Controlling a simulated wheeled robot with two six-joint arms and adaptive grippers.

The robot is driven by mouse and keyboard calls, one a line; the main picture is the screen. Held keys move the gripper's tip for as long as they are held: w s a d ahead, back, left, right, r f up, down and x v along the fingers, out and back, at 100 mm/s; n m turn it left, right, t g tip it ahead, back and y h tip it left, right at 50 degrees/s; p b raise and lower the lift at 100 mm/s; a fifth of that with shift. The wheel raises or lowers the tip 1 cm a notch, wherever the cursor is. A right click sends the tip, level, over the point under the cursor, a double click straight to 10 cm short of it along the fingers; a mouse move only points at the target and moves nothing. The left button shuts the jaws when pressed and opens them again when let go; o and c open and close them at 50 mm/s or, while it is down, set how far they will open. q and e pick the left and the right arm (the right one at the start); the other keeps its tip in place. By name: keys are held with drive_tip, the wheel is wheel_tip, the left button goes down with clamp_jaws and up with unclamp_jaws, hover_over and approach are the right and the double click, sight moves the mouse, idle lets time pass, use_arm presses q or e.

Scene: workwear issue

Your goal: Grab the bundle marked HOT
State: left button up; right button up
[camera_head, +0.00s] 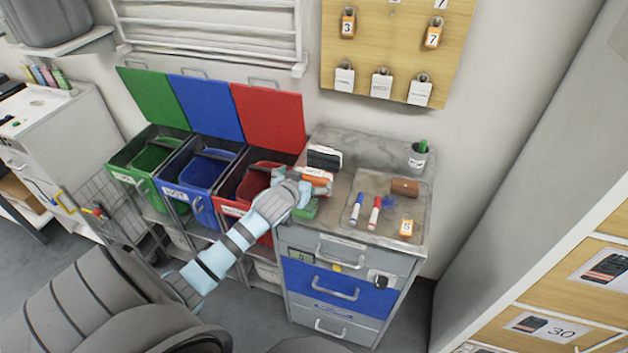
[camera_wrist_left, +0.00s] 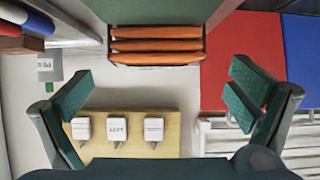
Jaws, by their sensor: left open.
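An orange bundle (camera_head: 316,175) with a white label, which seems to read HOT, lies at the left of the cabinet top. In the left wrist view the orange bundle (camera_wrist_left: 157,45) shows as stacked folds ahead of the jaws. My left gripper (camera_head: 303,192) is at the near side of the bundle and partly covers it. In the wrist view the left gripper (camera_wrist_left: 160,78) is open, with nothing between its fingers. A black and white bundle (camera_head: 324,157) lies behind the orange one. A green bundle (camera_head: 305,209) lies nearer. My right gripper is not in view.
Open green (camera_head: 127,180), blue (camera_head: 202,207) and red (camera_head: 228,184) bins stand left of the cabinet, lids raised. A tray (camera_head: 340,220) with markers, a brown block and an orange tag lies right. A pen cup (camera_head: 418,155) stands behind. A padlock board (camera_head: 385,50) hangs above.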

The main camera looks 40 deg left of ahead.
sight(313, 176)
use_arm(q)
drive_tip(key=x, duration=0.3)
drive_tip(key=b+x, duration=0.1)
drive_tip(key=x, duration=0.2)
drive_tip(key=shift+s+d+f, duration=0.1)
drive_tip(key=shift+d+f, duration=0.1)
drive_tip(key=shift+d, duration=0.05)
drive_tip(key=c, duration=1.1)
